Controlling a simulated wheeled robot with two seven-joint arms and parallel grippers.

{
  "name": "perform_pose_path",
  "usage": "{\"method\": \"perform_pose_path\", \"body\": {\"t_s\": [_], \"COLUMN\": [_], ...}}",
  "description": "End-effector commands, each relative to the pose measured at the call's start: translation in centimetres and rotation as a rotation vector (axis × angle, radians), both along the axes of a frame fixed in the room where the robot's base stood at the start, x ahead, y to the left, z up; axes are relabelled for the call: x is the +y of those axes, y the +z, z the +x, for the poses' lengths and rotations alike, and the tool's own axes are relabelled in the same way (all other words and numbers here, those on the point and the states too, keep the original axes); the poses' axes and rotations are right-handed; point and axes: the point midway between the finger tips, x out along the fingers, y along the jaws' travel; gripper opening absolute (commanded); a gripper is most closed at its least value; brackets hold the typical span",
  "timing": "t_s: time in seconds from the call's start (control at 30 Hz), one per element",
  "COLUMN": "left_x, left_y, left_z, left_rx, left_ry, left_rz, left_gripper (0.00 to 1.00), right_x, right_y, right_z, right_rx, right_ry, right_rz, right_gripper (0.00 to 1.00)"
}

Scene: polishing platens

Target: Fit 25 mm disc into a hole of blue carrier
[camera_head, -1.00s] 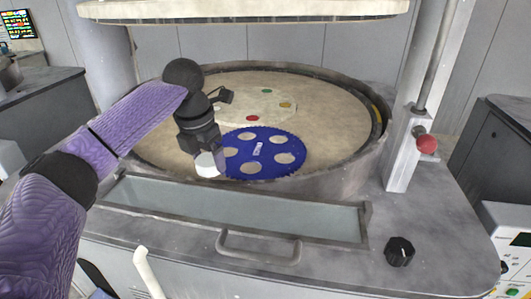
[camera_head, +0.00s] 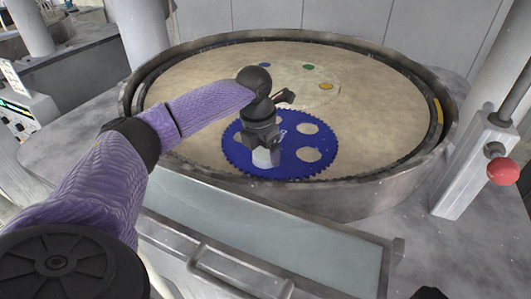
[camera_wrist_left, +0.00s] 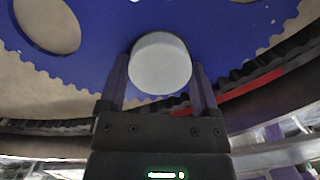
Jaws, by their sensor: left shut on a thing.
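The blue carrier (camera_head: 302,168) is a toothed plate with several round holes, lying on the tan platen near its front rim. It also shows in the left wrist view (camera_wrist_left: 110,20). My left gripper (camera_head: 264,155) is above the carrier's left front part, pointing down. In the left wrist view, my left gripper (camera_wrist_left: 160,80) is shut on a pale grey disc (camera_wrist_left: 160,62), one finger on each side. The disc covers part of the carrier there; I cannot tell whether it is above or in a hole.
The round tan platen (camera_head: 205,90) has a raised grey rim (camera_head: 360,195). A pale round plate (camera_head: 312,78) with coloured dots lies behind the carrier. A grey trough (camera_head: 260,240) with a handle is in front. A red knob (camera_head: 503,171) is at right.

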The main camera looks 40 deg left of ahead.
Motion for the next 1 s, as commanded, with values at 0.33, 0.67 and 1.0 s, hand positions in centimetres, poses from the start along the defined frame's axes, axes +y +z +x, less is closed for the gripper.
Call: {"method": "perform_pose_path", "body": {"t_s": [0.33, 0.67, 1.0], "left_x": [0.0, 0.0, 0.1], "left_y": [-0.2, 0.5, 9.5], "left_z": [0.0, 0.0, -1.3], "left_rx": [-0.002, -0.004, -0.007], "left_ry": [0.000, 0.000, -0.001], "left_rz": [0.000, 0.000, 0.001], "left_gripper": [0.91, 1.00, 1.00], "right_x": [0.0, 0.0, 0.0], "right_y": [-0.1, 0.2, 2.6], "right_z": [0.3, 0.4, 0.6], "right_rx": [-0.007, -0.009, -0.016], "right_ry": [0.000, 0.000, 0.000], "right_rz": [0.001, 0.000, 0.000], "right_gripper": [1.00, 1.00, 1.00]}}
